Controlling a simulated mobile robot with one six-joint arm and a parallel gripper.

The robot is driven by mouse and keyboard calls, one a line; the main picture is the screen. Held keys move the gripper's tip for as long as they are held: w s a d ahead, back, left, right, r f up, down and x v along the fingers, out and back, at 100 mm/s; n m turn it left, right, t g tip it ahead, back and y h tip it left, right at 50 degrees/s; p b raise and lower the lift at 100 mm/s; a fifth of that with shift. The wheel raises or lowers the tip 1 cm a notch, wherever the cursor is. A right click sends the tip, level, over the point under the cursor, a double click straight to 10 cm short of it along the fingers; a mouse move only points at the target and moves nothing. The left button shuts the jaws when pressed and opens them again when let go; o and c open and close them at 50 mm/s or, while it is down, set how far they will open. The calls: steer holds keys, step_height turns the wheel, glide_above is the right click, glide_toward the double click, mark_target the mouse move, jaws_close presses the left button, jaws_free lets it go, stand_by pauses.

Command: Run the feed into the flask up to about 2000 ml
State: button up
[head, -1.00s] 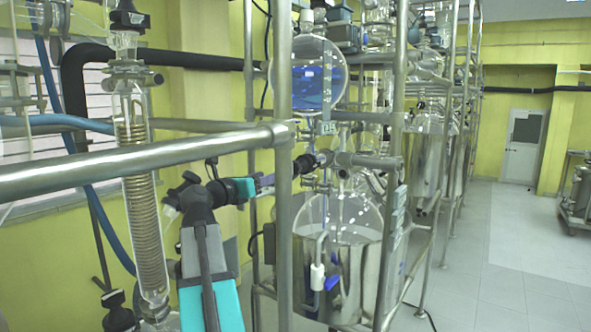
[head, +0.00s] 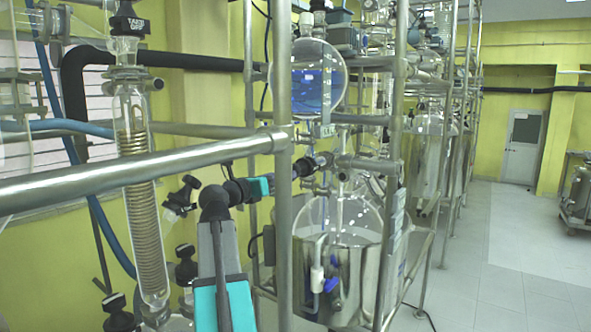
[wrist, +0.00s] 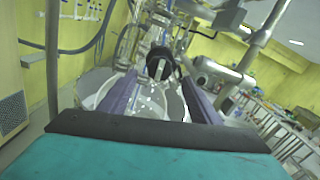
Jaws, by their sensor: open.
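A round glass feed vessel (head: 306,92) holds blue liquid high in the steel frame. Below it, a large clear round flask (head: 338,214) sits in a steel bath (head: 358,270); I see no blue liquid in it, and its scale is not readable. Between them is a black valve knob (head: 310,163), also in the wrist view (wrist: 160,62). My gripper (wrist: 158,78) is open, its purple fingers pointing at the knob. The knob shows between and just beyond the fingertips; I cannot tell whether they touch it. In the head view a steel post partly hides my gripper.
A steel rail (head: 130,178) crosses in front, and a vertical post (head: 283,230) stands close to my arm. A coil condenser (head: 141,190) stands at the left. A blue-handled drain tap (head: 329,285) sits in front of the bath. The floor at right (head: 500,270) is open.

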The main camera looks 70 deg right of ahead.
steer(key=p+x, duration=0.3)
steer(key=x, duration=0.6)
steer(key=shift+d, duration=0.3)
steer(key=shift+s, duration=0.1)
steer(key=c, duration=1.1)
steer(key=shift+o, duration=0.2)
steer(key=shift+f+m+b, duration=0.1)
steer(key=shift+m+b, duration=0.3)
steer(key=shift+m, duration=0.1)
